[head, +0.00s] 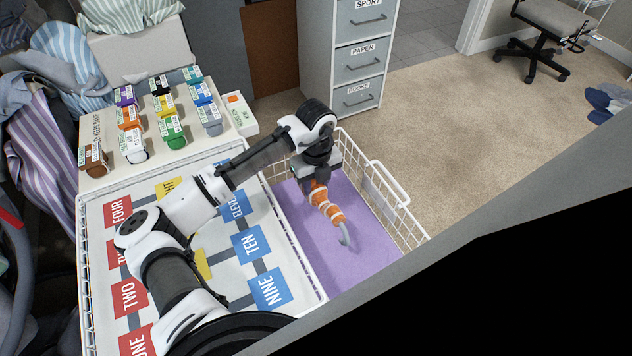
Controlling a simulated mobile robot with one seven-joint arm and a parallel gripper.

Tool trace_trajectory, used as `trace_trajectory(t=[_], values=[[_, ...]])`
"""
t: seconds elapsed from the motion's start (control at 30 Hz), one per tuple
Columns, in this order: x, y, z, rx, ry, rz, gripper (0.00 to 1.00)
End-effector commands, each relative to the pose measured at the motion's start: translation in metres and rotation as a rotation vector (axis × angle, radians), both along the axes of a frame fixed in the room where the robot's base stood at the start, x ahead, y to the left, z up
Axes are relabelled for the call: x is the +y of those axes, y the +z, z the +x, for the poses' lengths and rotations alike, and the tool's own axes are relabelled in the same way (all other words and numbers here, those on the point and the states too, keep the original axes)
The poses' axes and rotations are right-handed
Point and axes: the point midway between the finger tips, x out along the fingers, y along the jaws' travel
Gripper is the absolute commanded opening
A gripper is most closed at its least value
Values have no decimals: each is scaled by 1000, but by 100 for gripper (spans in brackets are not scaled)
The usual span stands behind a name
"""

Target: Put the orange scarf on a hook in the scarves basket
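The orange scarf (328,207) has pale stripes and hangs below my gripper (317,180). My gripper points down, and its fingers look closed around the scarf's top, though the fingertips are partly hidden. A grey-green hook-shaped end (343,236) shows at the scarf's lower end. The scarf is inside the outline of a white wire basket (394,190) with a purple bottom (375,251). I cannot tell whether the lower end touches the bottom.
A board with numbered red, yellow and blue cards (270,287) lies left of the basket. Behind it, a white tray holds several small labelled coloured rolls (174,131). A drawer cabinet (352,60) stands behind the basket.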

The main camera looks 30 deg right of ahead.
Motion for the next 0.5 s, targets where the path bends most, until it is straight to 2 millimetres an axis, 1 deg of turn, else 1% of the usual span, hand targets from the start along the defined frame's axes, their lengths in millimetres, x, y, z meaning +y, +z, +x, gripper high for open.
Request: trace_trajectory(t=[0.03,0.1,0.2,0.5], values=[[0,0,0,0,0,0,37],[0,0,0,0,0,0,46],[0,0,0,0,0,0,57],[0,2,0,0,0,0,57]])
